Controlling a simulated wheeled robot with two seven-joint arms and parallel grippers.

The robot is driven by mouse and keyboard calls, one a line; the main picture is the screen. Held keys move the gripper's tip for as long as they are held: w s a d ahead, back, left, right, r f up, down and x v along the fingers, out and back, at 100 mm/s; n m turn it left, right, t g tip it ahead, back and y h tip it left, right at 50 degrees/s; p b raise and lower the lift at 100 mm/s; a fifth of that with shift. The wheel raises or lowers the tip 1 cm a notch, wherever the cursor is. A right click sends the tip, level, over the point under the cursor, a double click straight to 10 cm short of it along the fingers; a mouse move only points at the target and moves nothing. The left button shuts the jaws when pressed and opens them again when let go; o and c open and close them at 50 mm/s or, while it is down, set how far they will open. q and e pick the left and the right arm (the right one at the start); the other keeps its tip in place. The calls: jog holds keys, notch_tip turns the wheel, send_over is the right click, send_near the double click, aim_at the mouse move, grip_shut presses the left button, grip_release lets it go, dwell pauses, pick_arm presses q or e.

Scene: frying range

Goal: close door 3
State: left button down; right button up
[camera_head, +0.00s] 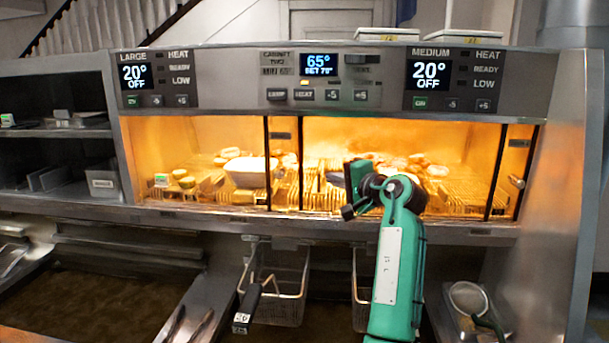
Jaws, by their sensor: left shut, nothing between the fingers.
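A lit, heated cabinet (470,232) with glazed doors stands across the middle of the head view. Two dark upright door edges (267,165) stand left of centre. Another dark-edged door strip (507,165) with a small round knob (516,181) is at the right end. No door number can be read, so I cannot tell which is door 3. My left gripper (350,192) is in front of the cabinet, right of the left-centre door edges. It is shut and empty. I cannot tell whether it touches the glass. My right gripper is out of view.
Food and wire racks fill the cabinet. A control panel (390,80) runs above it. Fry baskets (279,285) hang below the front ledge. A round strainer (468,298) lies at the lower right. Dark shelves (60,133) stand at the left.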

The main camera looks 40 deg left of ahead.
pick_arm(q)
jog(key=b, duration=0.1)
send_near(286, 171)
jog(key=w+a, duration=0.2)
jog(key=w, duration=0.1)
jog(key=shift+a, duration=0.25)
jog(key=shift+s+a+f+b, duration=0.25)
jog(key=shift+s+a+b, duration=0.25)
jog(key=shift+s+a, duration=0.6)
jog(key=shift+a, duration=0.3)
